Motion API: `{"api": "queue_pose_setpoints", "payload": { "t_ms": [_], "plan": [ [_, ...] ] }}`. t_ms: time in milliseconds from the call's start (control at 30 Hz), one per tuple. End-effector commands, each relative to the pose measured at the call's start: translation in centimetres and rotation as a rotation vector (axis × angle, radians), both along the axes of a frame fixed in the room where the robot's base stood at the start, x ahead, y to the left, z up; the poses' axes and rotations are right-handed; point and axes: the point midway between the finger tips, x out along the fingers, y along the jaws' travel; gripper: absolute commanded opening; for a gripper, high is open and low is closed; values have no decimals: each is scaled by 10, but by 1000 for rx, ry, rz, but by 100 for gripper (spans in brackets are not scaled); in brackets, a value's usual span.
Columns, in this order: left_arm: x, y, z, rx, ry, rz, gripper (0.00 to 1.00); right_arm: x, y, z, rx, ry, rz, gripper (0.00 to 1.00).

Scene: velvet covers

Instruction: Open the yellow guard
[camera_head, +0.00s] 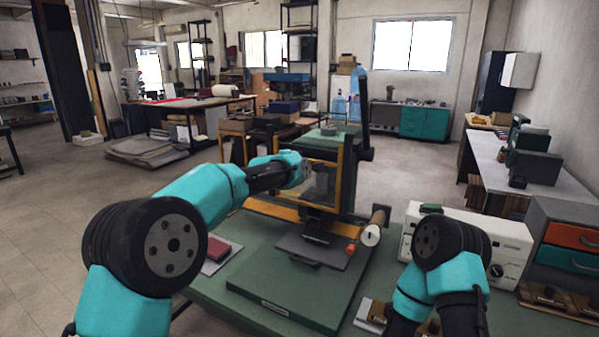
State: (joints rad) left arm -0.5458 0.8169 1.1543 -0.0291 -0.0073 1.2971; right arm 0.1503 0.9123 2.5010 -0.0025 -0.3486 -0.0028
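The yellow guard (339,186) is a yellow-framed clear panel on the front of a green press (325,139). It stands upright, and its left part is hidden behind my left arm. My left gripper (304,171) is at the left side of the guard, at about its mid height. Its fingers are too small and too hidden to tell whether they are open or touching the frame. My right arm is folded at the lower right, far from the guard, and its gripper is not clearly visible.
A green bench (225,289) carries the press, a dark plate with a handle (305,262) and a red block (219,248). A cream box with dials (512,250) stands right of the press, behind my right arm. A roll (371,235) lies beside the press.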

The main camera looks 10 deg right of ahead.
Motion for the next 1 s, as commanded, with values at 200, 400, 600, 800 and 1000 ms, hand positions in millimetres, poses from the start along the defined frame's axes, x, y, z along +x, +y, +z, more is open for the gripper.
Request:
{"api": "queue_pose_setpoints", "payload": {
  "t_ms": [200, 400, 600, 800, 1000],
  "plan": [
    [0, 0, 7, -3, -5, 0, 0, 0, 0, 0, 0, 0, 0, 43],
    [0, 0, 7, -2, -5, 0, 0, 0, 0, 0, 0, 0, 0, 43],
    [0, 0, 7, -2, -5, 0, 20, 0, 0, 0, 0, 0, 0, 43],
    [0, 0, 6, -1, -3, -1, 39, 0, 0, 0, 0, 0, 0, 43],
    [0, 0, 5, -1, -1, -1, 39, 0, 0, 0, 0, 0, 0, 43]
  ]
}}
